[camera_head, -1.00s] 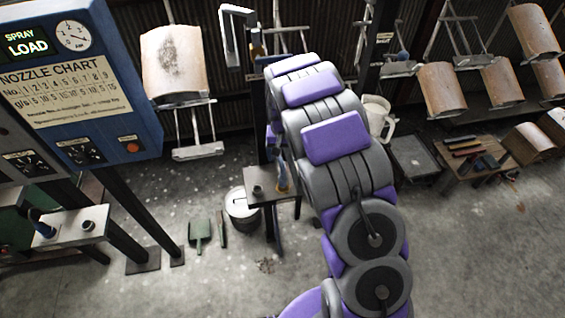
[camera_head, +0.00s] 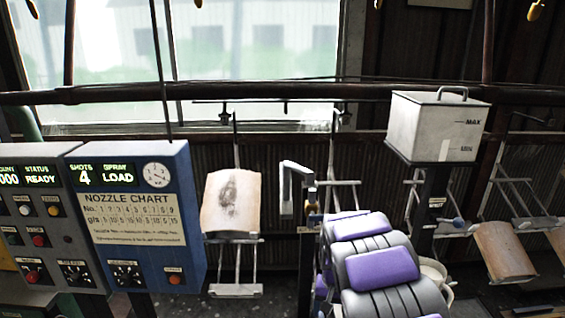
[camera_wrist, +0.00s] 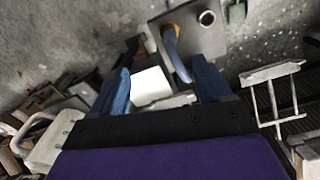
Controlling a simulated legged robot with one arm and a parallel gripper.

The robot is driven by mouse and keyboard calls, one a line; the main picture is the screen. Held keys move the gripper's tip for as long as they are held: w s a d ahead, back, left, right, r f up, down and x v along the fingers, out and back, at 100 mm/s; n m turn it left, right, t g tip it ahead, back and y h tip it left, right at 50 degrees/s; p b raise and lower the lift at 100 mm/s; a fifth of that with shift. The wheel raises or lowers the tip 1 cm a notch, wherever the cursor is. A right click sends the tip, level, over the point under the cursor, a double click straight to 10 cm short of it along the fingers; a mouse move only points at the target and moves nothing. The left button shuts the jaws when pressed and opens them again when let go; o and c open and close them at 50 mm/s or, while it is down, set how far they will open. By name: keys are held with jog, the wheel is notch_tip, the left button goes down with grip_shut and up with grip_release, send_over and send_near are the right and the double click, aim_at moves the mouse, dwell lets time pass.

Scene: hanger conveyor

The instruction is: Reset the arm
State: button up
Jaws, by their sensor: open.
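My arm (camera_head: 375,265), purple and grey, reaches up from the bottom right of the head view. Its far end is near a grey post and bracket (camera_head: 297,175), and my gripper cannot be made out there. In the wrist view my gripper (camera_wrist: 163,82) shows two blue fingers spread apart. A pale rectangular piece (camera_wrist: 150,86) shows between them, but I cannot tell how deep it lies or whether it touches them. Beyond the fingertips is a small grey stand top (camera_wrist: 210,42) with a round cup (camera_wrist: 207,18) and a blue-handled tool (camera_wrist: 171,48).
The blue control panel (camera_head: 140,215) reads LOAD, at the left. A curved tan tile (camera_head: 231,203) with a dark patch hangs beside it. A white tank (camera_head: 436,125) stands right of my arm, with another tile (camera_head: 504,250) farther right. A rail (camera_head: 250,92) crosses behind.

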jog(key=s+r, duration=1.1)
jog(key=s, duration=0.5)
jog(key=s+r+n+g, duration=0.1)
jog(key=s+r+n, duration=0.1)
jog(key=s, duration=2.1)
jog(key=shift+a+r+n+g, duration=0.25)
jog(key=shift+a+n+g, duration=0.05)
jog(key=shift+a+g, duration=0.1)
jog(key=shift+c, duration=0.2)
